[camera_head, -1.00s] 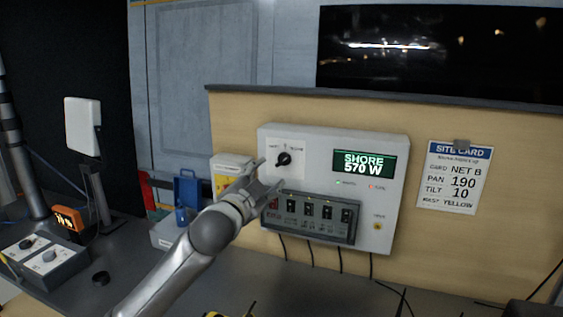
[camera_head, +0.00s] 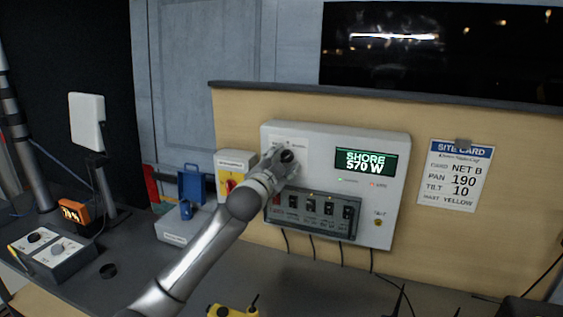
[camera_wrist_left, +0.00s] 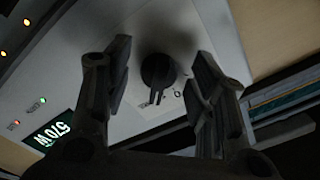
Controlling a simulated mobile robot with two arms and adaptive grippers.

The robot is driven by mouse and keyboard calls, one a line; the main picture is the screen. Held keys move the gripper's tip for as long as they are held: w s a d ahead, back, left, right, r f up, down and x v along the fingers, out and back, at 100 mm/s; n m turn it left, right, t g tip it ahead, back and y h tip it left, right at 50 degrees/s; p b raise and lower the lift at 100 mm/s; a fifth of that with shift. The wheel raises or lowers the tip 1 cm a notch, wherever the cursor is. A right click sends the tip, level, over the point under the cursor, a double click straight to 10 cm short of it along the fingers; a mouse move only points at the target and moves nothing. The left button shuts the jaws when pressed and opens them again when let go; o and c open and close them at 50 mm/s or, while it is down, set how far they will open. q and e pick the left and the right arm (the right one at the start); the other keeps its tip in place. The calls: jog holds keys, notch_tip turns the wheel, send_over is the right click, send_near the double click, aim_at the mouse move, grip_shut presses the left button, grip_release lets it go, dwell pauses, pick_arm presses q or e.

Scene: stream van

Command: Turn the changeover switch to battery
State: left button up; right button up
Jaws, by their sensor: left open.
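The changeover switch is a black rotary knob (camera_head: 287,156) at the upper left of the white power panel (camera_head: 325,135). The panel's green display (camera_head: 365,161) reads SHORE 570 W. My left gripper (camera_head: 281,157) is at the knob and partly covers it in the head view. In the left wrist view the knob (camera_wrist_left: 157,72) sits between the two open fingers of the gripper (camera_wrist_left: 160,85), with a gap on each side. Its pointer shows there, but the position labels are too blurred to read. My right gripper is not in view.
A row of breakers (camera_head: 311,212) lies just below the knob. A yellow and red switch box (camera_head: 232,175) and a blue-lidded case (camera_head: 190,195) stand left of the panel. A site card (camera_head: 455,176) hangs on the right.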

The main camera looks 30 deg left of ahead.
pick_arm(q)
jog(key=shift+c, duration=1.4)
jog(key=c, duration=0.7)
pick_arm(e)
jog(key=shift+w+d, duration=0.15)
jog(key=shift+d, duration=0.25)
